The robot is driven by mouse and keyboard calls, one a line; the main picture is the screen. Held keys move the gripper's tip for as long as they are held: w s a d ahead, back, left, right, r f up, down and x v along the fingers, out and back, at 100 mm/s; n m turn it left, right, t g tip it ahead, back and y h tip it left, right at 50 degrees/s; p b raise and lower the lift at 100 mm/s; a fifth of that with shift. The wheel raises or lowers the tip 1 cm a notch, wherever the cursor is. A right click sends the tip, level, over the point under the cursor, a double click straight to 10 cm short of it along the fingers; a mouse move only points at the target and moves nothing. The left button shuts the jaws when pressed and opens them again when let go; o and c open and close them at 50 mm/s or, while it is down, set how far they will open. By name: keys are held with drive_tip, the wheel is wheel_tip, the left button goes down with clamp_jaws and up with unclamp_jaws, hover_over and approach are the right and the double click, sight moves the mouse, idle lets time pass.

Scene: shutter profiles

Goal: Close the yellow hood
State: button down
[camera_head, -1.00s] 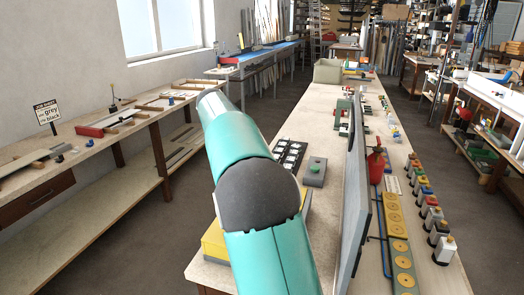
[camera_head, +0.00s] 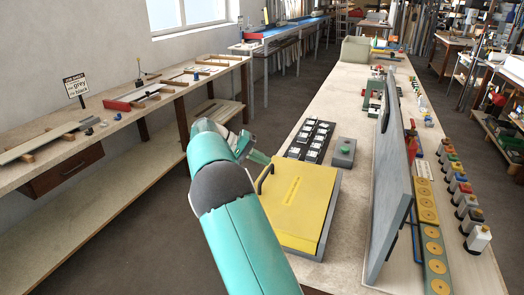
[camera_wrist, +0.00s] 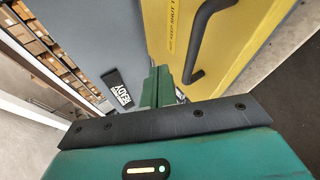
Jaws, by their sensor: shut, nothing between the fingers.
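The yellow hood (camera_head: 295,205) lies on a grey base at the near end of the long bench in the head view, looking flat and down on it; my arm covers part of its left side. Its black handle (camera_head: 265,178) stands at the left edge. The hood also fills the upper right of the wrist view (camera_wrist: 240,35), with printed lettering and the black handle (camera_wrist: 203,42). My gripper (camera_wrist: 160,75) is shut and empty, beside the handle in the picture; I cannot tell whether it touches. In the head view the fingertips are hard to make out.
A tall grey panel (camera_head: 390,190) stands upright to the right of the hood. Behind the hood are a black tray (camera_head: 310,140) and a grey box with a green button (camera_head: 344,151). A side bench (camera_head: 110,130) runs along the left wall, with open floor between.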

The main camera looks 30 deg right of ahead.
drive_tip(key=shift+w+a+f, duration=0.2)
drive_tip(key=shift+w+f, duration=0.05)
drive_tip(key=shift+f, duration=0.25)
drive_tip(key=shift+w+a+f, duration=0.2)
drive_tip(key=shift+w+f, duration=0.05)
drive_tip(key=shift+f, duration=0.2)
drive_tip(key=shift+s+d+f, duration=0.1)
drive_tip(key=shift+f, duration=0.85)
